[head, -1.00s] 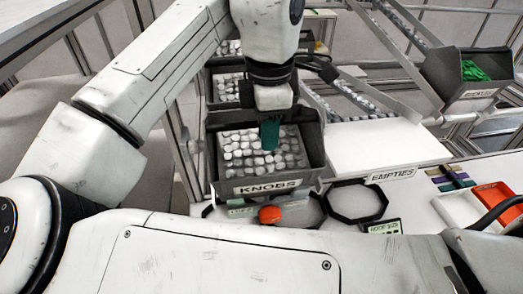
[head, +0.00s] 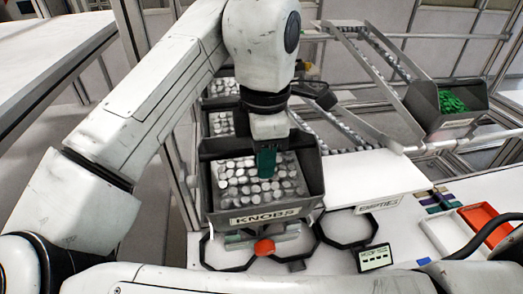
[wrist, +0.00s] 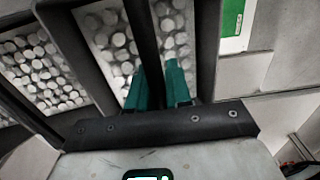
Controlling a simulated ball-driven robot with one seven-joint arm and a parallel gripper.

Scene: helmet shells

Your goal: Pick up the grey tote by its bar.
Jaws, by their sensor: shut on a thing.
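The grey tote (head: 214,216), labelled KNOBS, is full of pale round knobs (head: 262,187). It stands in the middle of the head view, in front of other totes. My gripper (head: 266,160) reaches down into it from above, with teal fingers over the tote's middle. In the wrist view the two teal fingers (wrist: 156,80) sit on either side of the tote's dark bar (wrist: 142,35), shut on it. Knobs show on both sides of the bar. In the head view the bar is mostly hidden by my gripper. I cannot tell whether the tote hangs clear of its support.
An orange knob (head: 264,247) and black hoops (head: 347,228) lie just in front of the tote. A white shelf marked EMPTIES (head: 380,203) is at its right. More totes (head: 222,123) of knobs are behind. A tote of green pieces (head: 452,123) stands far right.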

